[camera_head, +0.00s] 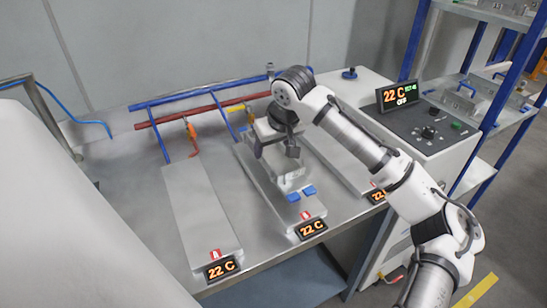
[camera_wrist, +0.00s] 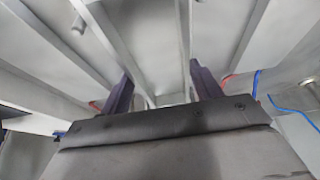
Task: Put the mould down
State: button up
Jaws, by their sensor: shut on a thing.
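The mould (camera_head: 289,176) is a grey metal box-like piece over the middle plate (camera_head: 307,213) of the bench. My gripper (camera_head: 277,150) reaches down onto it from above and is shut on it. In the wrist view, grey metal walls and bars of the mould (camera_wrist: 160,35) fill the upper part, with the dark fingers of my gripper (camera_wrist: 163,88) against them. I cannot tell whether the mould touches the plate. Two small blue pieces (camera_head: 300,194) show at its front end. The gripper and wrist hide its rear part.
A left plate (camera_head: 200,212) with an A tag lies bare. A right plate (camera_head: 345,160) is partly behind my arm. Displays reading 22 C (camera_head: 221,268) stand at the front edge. Red and blue pipes (camera_head: 205,108) run behind. A control box (camera_head: 435,125) and shelves (camera_head: 500,100) stand right.

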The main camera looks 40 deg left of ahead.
aim_at(274, 158)
jog(key=shift+f, duration=2.05)
jog(key=shift+f, duration=0.15)
jog(key=o, duration=1.5)
